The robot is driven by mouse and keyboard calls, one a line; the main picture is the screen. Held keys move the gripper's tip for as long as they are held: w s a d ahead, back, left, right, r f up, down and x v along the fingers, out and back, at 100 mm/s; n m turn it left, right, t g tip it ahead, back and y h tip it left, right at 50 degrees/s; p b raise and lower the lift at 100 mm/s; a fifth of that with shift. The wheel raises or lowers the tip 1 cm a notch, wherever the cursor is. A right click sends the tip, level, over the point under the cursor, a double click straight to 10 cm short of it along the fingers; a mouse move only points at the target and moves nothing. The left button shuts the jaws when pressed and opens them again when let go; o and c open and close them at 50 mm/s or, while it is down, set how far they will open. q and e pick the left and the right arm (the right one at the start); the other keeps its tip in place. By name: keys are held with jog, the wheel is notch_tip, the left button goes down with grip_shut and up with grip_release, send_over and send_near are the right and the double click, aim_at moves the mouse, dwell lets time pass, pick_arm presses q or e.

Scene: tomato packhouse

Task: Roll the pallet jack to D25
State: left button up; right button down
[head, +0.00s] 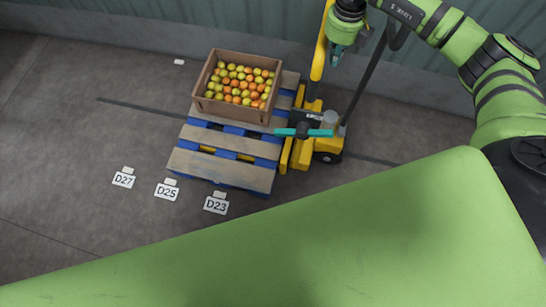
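The yellow pallet jack (302,154) stands right of centre, against the right side of a blue pallet with wooden boards (221,170). A bar with teal ends (319,133) shows over the jack's body. Floor sign D25 (167,191) lies below the pallet's lower left corner, between sign D27 (123,180) to its left and sign D23 (216,205) to its right. My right gripper (337,54) hangs at top centre, above and right of the jack, apart from the teal bar in the picture. Its fingers are too small to read. My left gripper is out of view.
A corrugated wall (150,22) runs along the top. The grey floor left of the pallet is open, with a dark line (140,106) and a small white block (179,62).

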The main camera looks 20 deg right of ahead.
jog(key=shift+w+a, duration=0.15)
jog(key=shift+a, duration=0.1)
jog(key=shift+w+a, duration=0.15)
jog(key=shift+a, duration=0.15)
jog(key=shift+w+a, duration=0.1)
jog(key=shift+a, duration=0.1)
